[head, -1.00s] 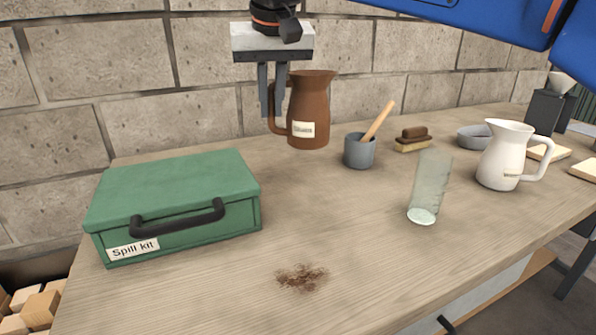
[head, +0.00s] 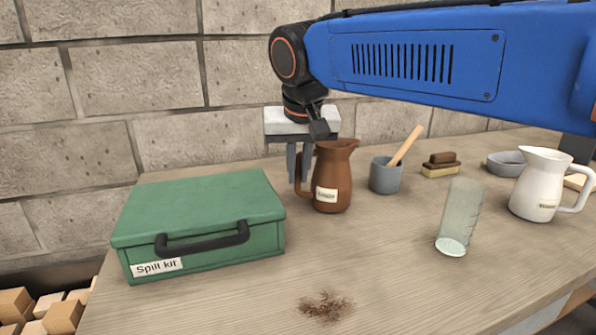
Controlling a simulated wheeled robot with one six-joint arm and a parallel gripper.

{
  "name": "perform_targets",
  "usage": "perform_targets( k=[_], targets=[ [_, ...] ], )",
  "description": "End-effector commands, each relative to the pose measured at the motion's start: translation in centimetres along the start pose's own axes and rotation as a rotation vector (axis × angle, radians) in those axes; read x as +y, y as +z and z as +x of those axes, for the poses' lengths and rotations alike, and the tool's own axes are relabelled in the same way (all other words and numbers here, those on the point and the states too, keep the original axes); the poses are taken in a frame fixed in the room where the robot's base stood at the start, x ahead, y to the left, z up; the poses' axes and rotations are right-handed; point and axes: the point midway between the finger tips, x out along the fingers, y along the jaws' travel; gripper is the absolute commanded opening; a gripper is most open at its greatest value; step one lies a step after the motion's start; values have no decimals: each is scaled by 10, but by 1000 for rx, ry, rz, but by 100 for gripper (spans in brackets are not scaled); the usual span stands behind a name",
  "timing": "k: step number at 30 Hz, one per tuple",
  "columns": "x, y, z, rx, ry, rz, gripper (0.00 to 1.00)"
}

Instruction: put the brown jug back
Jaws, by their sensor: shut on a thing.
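The brown jug (head: 333,178) is upright, with a small pale label on its front, between the green case and the grey cup. Its base looks to be at or very near the table top; I cannot tell if it touches. My gripper (head: 299,176) points down at the jug's left side, its fingers shut on the jug's handle. The fingertips are partly hidden by the handle.
A green spill kit case (head: 200,222) stands close on the left. A grey cup (head: 386,176) with a wooden stick stands just right of the jug. A clear glass (head: 457,220), a white jug (head: 537,188), a brush (head: 441,164) and a grey bowl (head: 506,163) are further right. Brown grounds (head: 326,306) lie in front.

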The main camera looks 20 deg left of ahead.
Motion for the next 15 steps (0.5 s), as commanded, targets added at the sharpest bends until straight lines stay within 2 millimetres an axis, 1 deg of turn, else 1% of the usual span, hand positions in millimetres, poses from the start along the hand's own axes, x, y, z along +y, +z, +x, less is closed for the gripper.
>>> perform_targets(
  k=[11,12,14,15],
  targets=[
    [0,1,3,3,-1,0,0],
    [0,1,4,2,-1,0,14],
    [0,1,4,2,-1,0,29],
    [0,1,4,2,-1,0,31]
  ],
)
